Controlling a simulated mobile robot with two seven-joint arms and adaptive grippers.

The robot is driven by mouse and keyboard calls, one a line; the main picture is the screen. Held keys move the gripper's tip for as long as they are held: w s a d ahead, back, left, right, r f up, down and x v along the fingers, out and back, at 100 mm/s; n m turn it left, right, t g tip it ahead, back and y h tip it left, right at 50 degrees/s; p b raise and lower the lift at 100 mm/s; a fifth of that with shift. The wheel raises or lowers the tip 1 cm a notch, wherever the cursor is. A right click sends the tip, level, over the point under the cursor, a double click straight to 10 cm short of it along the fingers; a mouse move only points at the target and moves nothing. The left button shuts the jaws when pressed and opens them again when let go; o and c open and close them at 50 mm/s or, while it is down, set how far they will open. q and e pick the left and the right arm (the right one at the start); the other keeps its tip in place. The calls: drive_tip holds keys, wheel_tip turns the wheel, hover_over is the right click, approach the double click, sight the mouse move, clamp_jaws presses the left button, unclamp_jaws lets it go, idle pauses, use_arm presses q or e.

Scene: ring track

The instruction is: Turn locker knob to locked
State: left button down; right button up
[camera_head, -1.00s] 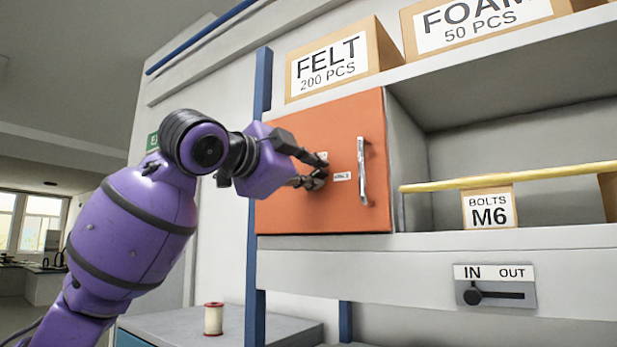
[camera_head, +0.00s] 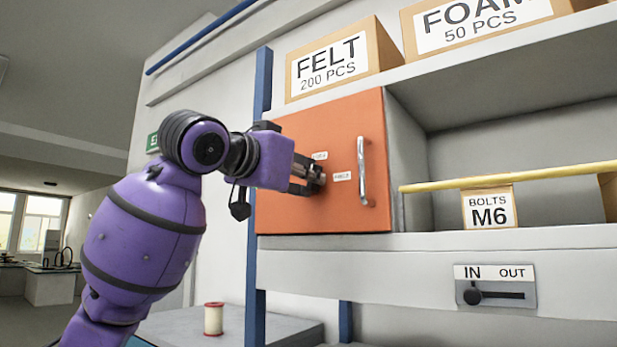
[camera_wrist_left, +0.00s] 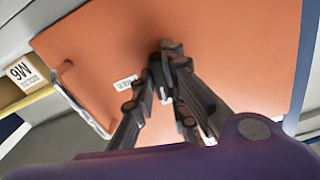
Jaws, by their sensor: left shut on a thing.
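The orange locker door (camera_head: 340,115) is closed and stands on the shelf, with a vertical metal handle (camera_head: 362,170) near its right edge. My left gripper (camera_head: 313,174) reaches in from the left and is shut on the locker knob (camera_head: 321,179), left of the handle. The fingers hide most of the knob. A small white label (camera_head: 342,177) sits right of the knob and another (camera_head: 320,155) above it; I cannot read them surely. In the left wrist view the fingers (camera_wrist_left: 165,88) close around the knob against the orange door (camera_wrist_left: 235,55). My right gripper is out of view.
A FELT box (camera_head: 332,70) stands above the locker and a FOAM box (camera_head: 480,25) to its right. A yellow bar (camera_head: 510,178) crosses the open shelf before a BOLTS M6 box (camera_head: 489,208). An IN/OUT slider (camera_head: 495,288) and a spool (camera_head: 213,318) are lower.

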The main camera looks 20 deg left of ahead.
use_arm(q)
drive_tip(key=shift+n, duration=1.1)
drive_tip(key=c, duration=1.8)
unclamp_jaws()
drive_tip(key=shift+o, duration=0.2)
drive_tip(key=v, duration=1.2)
